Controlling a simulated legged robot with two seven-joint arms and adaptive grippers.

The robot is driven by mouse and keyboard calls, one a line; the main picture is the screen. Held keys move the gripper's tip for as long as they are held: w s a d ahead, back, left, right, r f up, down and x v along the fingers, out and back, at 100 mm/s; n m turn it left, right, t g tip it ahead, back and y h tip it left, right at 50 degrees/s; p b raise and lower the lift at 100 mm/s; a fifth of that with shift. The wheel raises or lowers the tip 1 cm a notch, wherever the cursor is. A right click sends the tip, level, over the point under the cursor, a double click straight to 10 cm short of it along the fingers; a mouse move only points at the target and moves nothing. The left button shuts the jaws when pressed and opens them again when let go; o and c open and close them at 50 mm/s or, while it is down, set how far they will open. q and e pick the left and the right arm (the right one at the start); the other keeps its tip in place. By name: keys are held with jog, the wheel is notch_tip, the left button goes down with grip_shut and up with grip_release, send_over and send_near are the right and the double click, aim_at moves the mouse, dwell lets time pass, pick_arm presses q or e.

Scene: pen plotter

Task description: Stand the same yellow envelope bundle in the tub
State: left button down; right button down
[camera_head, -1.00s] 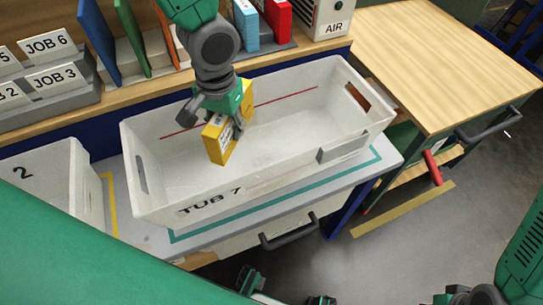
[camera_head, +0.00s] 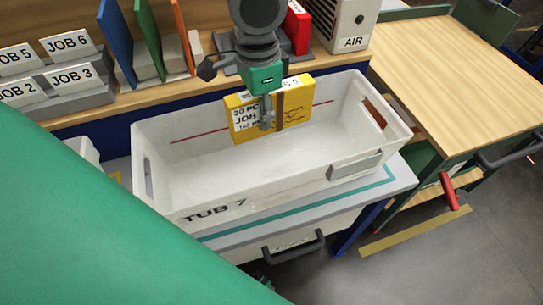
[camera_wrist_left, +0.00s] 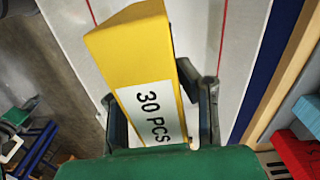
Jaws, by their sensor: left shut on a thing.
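The yellow envelope bundle (camera_head: 294,112) has a white label and a dark band. My left gripper (camera_head: 267,122) is shut on it and holds it upright, its broad face toward the head camera, over the tub's inside near the back wall. In the left wrist view the bundle (camera_wrist_left: 133,55) sits between the fingers (camera_wrist_left: 160,112), with its "30 PCS" label showing. Whether the bundle touches the tub floor I cannot tell. My right gripper does not show in the head view now.
Job card holders (camera_head: 75,87), coloured upright boards (camera_head: 148,35) and a red box (camera_head: 298,27) stand on the shelf behind. An AIR box (camera_head: 343,22) is at the back right. A wooden bench (camera_head: 455,75) stands right of the tub. The tub's right side is free.

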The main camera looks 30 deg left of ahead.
aim_at(260, 133)
pick_arm(q)
jog(key=shift+r+m, duration=0.6)
jog(key=shift+r, duration=0.3)
notch_tip(260, 133, down, 7)
jog(key=b, duration=0.5)
jog(key=shift+a+r, duration=0.15)
jog(key=shift+r, duration=0.05)
jog(key=shift+f+b, duration=0.55)
jog(key=shift+f, duration=0.05)
notch_tip(260, 133, down, 10)
jog(key=b, duration=0.2)
jog(key=shift+r+b, duration=0.15)
jog(key=shift+b, duration=0.25)
jog(key=c, duration=1.2)
grip_release()
